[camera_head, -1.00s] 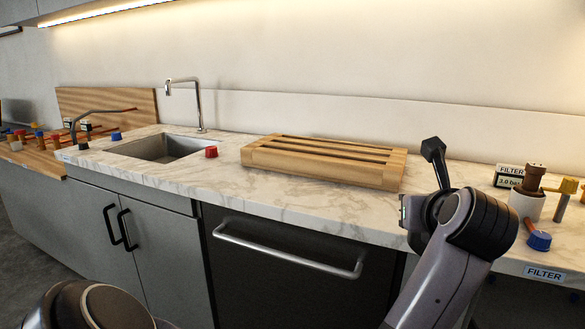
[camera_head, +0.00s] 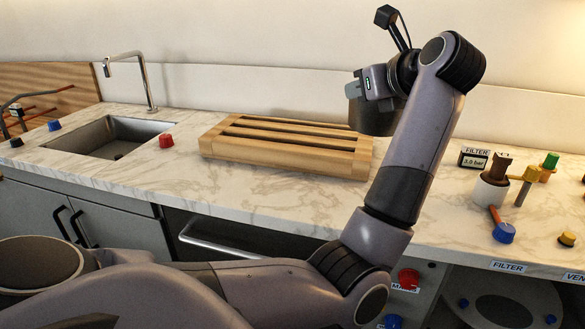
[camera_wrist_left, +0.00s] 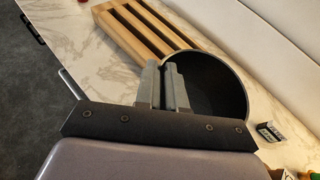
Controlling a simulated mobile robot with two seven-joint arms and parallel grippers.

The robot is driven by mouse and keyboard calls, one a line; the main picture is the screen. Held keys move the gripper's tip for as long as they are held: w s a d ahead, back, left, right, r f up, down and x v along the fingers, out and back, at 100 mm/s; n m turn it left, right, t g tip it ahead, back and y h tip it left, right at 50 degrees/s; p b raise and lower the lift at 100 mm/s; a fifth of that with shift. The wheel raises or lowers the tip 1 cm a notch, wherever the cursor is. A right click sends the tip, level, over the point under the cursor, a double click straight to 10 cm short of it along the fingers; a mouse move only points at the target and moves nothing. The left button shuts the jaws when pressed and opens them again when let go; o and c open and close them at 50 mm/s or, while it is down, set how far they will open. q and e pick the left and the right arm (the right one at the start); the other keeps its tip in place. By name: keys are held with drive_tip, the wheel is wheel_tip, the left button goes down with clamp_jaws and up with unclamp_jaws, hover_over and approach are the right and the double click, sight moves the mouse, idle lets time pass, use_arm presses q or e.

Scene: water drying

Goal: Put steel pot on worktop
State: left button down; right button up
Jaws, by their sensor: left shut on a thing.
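The steel pot (camera_head: 372,118) shows as a dark round vessel behind my forearm, at the right end of the wooden rack. In the left wrist view the pot (camera_wrist_left: 222,88) is open-topped with a dark inside. My left gripper (camera_head: 374,86) is shut on its rim; the fingers (camera_wrist_left: 165,84) pinch the near wall in the left wrist view. The pot is over the marble worktop (camera_head: 285,192); I cannot tell whether its base touches anything. Part of the pot is hidden by my arm. My right gripper is not in view.
The wooden slatted rack (camera_head: 290,146) lies beside the pot. A sink (camera_head: 115,138) and red knob (camera_head: 166,141) are left of it. A filter gauge (camera_head: 475,157) and valves (camera_head: 492,191) stand at right.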

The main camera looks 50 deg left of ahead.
use_arm(q)
wheel_tip(320, 180, down, 20)
drive_tip(key=shift+r+p, duration=0.15)
drive_tip(key=shift+p, duration=0.65)
drive_tip(key=shift+f, duration=0.2)
drive_tip(key=shift+d+f, duration=0.1)
drive_tip(key=shift+f, duration=0.05)
drive_tip(key=c, duration=1.2)
unclamp_jaws()
